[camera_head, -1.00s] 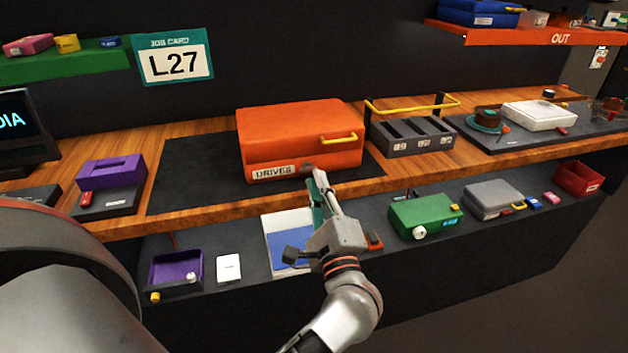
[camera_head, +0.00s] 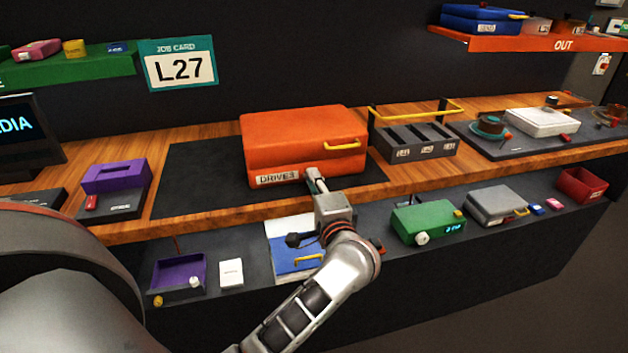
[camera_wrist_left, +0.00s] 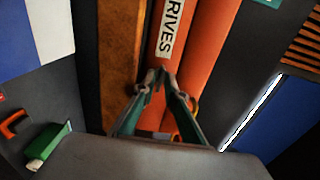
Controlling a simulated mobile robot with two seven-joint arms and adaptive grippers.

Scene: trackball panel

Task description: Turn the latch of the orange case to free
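The orange case (camera_head: 290,140) stands closed on a dark mat, with a yellow handle (camera_head: 343,147) and a "DRIVES" label (camera_head: 277,179) on its front. Its orange front and label also show in the left wrist view (camera_wrist_left: 200,50). My left gripper (camera_head: 313,175) is at the lower front of the case, just right of the label. In the left wrist view its fingertips (camera_wrist_left: 161,82) are close together at the case front. The small dark latch is hidden by the fingertips, so I cannot tell whether they grip it. My right gripper is out of view.
A grey slotted rack (camera_head: 415,142) with a yellow bar stands close right of the case. A purple box (camera_head: 115,176) is at the left. A lower shelf holds a green box (camera_head: 428,220), a grey case (camera_head: 495,204) and a purple tray (camera_head: 178,272). The mat left of the case is bare.

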